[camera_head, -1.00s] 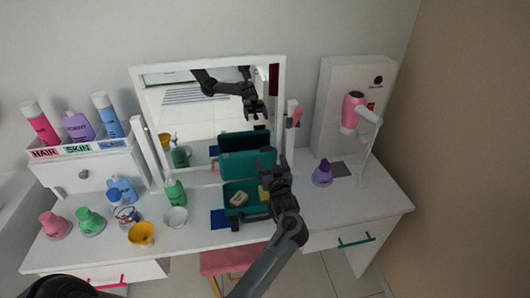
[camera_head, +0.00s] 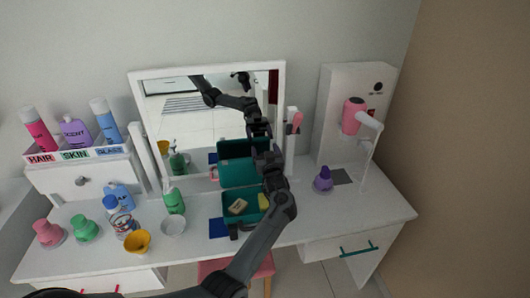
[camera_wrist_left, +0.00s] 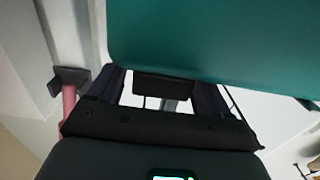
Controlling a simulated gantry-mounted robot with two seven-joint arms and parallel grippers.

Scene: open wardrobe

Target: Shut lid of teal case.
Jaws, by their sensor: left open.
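The teal case (camera_head: 230,217) stands open on the white vanity, a beige block (camera_head: 237,206) and a yellow item (camera_head: 263,201) inside. Its lid (camera_head: 236,174) stands raised at the back, in front of the mirror. My left gripper (camera_head: 268,160) is at the lid's upper right edge and hides part of it; I cannot tell whether they touch. In the left wrist view the gripper (camera_wrist_left: 167,88) is open and empty between its fingers, with the teal lid (camera_wrist_left: 215,40) close above it. My right gripper is not in view.
The mirror (camera_head: 190,130) stands behind the lid and reflects my arm. Bottles, a green dispenser (camera_head: 174,202) and bowls (camera_head: 137,242) crowd the left. A purple bottle (camera_head: 323,180) and a pink hair dryer on a stand (camera_head: 352,116) are to the right.

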